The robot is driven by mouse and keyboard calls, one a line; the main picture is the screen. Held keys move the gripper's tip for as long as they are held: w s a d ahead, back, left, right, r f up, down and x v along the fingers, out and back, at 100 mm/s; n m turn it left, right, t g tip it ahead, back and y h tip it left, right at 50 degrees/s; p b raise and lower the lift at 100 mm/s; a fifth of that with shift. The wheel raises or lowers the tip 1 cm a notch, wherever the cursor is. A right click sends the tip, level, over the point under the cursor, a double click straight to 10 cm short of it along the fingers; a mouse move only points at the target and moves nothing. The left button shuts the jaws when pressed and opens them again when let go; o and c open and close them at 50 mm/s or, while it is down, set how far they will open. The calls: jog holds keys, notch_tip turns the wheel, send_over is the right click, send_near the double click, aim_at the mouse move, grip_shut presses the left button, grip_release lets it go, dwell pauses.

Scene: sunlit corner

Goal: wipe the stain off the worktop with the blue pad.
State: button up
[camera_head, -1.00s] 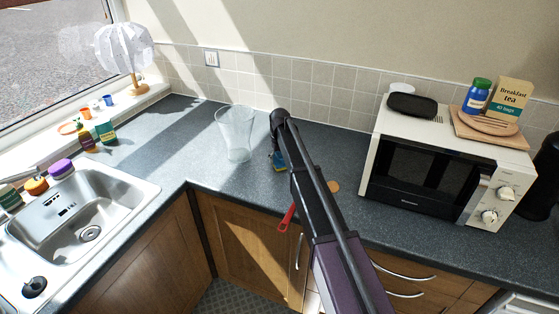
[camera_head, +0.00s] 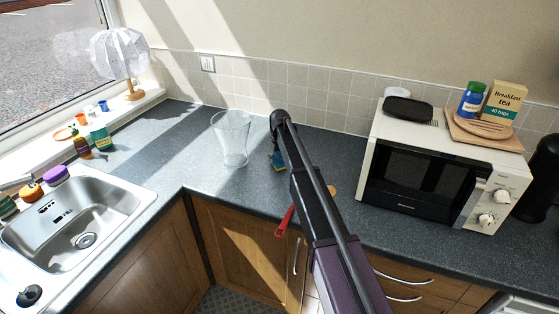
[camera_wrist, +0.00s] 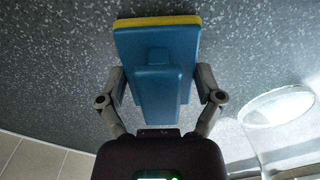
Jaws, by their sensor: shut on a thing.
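My gripper (camera_wrist: 161,88) is shut on the blue pad (camera_wrist: 155,55), a blue block with a raised grip and a yellow layer along its far edge in the wrist view. The pad is close over the grey speckled worktop (camera_wrist: 60,60); I cannot tell if it touches. In the head view a small part of the blue pad (camera_head: 278,162) shows beside my arm, right of the glass jug. A flat orange-brown patch (camera_head: 332,190) on the worktop is partly hidden behind my arm; I cannot tell surely if it is the stain. No stain shows in the wrist view.
A clear glass jug (camera_head: 232,140) stands just left of the pad. A red handle (camera_head: 284,221) sticks out at the worktop's front edge. A white microwave (camera_head: 440,165) stands to the right, a sink (camera_head: 75,220) to the left. The worktop behind and left of the jug is clear.

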jog(key=shift+r+p, duration=2.95)
jog(key=shift+r, duration=0.05)
jog(key=shift+r+p, duration=1.5)
